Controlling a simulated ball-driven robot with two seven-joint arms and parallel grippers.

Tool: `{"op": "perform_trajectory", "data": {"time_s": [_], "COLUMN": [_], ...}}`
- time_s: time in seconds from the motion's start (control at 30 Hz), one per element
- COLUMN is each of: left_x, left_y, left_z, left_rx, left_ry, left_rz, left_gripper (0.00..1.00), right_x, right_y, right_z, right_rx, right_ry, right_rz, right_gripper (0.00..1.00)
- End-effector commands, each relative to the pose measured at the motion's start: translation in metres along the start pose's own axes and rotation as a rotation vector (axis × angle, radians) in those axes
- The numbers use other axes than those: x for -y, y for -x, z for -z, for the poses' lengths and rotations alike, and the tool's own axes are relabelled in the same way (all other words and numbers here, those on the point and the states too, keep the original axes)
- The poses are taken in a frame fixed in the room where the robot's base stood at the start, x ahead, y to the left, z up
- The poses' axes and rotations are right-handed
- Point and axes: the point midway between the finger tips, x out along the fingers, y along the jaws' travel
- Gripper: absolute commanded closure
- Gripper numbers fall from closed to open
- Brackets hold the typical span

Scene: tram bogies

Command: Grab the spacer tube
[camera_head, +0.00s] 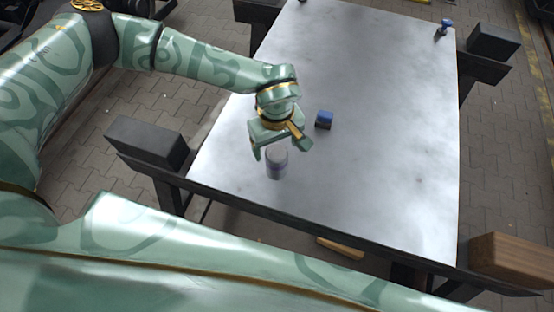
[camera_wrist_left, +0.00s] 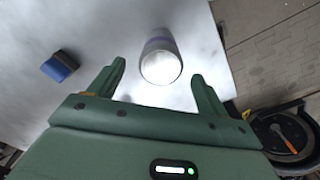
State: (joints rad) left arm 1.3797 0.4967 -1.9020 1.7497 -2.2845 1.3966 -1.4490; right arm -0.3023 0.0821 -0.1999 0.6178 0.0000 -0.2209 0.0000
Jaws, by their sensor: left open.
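A grey cylinder with a bluish band, which looks like the spacer tube (camera_head: 277,166), stands upright on the pale metal table top (camera_head: 370,180) near its left front part. In the left wrist view the tube (camera_wrist_left: 161,62) shows its pale round top, between and slightly beyond the fingertips. My left gripper (camera_head: 281,149) is open, just above and behind the tube, its fingers spread to either side. In the left wrist view the open fingers (camera_wrist_left: 159,72) hold nothing. Whether they touch the tube cannot be told. My right gripper is not in view.
A small blue and dark block (camera_head: 323,120) sits right of the gripper; it also shows in the left wrist view (camera_wrist_left: 60,66). A blue-topped piece (camera_head: 445,26) stands at the far right corner. Dark beam ends and a wooden block (camera_head: 512,257) flank the table.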

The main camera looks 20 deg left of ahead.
Motion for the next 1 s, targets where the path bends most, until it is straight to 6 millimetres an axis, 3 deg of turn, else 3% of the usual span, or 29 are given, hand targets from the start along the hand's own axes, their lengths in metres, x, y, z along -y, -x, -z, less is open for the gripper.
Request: {"op": "perform_trajectory", "data": {"time_s": [0.4, 0.67, 0.83, 0.87, 1.0], "left_x": [0.000, 0.000, 0.000, 0.000, -0.001], "left_y": [-0.053, -0.055, -0.055, -0.055, -0.055], "left_z": [-0.002, -0.001, -0.001, -0.001, -0.001], "left_rx": [0.002, 0.000, 0.000, 0.000, 0.000], "left_ry": [0.001, 0.000, 0.000, 0.000, 0.000], "left_rz": [0.000, -0.001, -0.001, -0.001, -0.001], "left_gripper": [0.23, 0.23, 0.70, 0.74, 0.74], "right_x": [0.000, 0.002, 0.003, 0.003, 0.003], "right_y": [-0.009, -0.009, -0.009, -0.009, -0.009], "right_z": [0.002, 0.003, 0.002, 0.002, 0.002], "right_rx": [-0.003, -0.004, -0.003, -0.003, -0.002], "right_ry": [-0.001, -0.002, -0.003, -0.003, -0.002], "right_rz": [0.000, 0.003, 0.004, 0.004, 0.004], "right_gripper": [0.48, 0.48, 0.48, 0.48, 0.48]}}
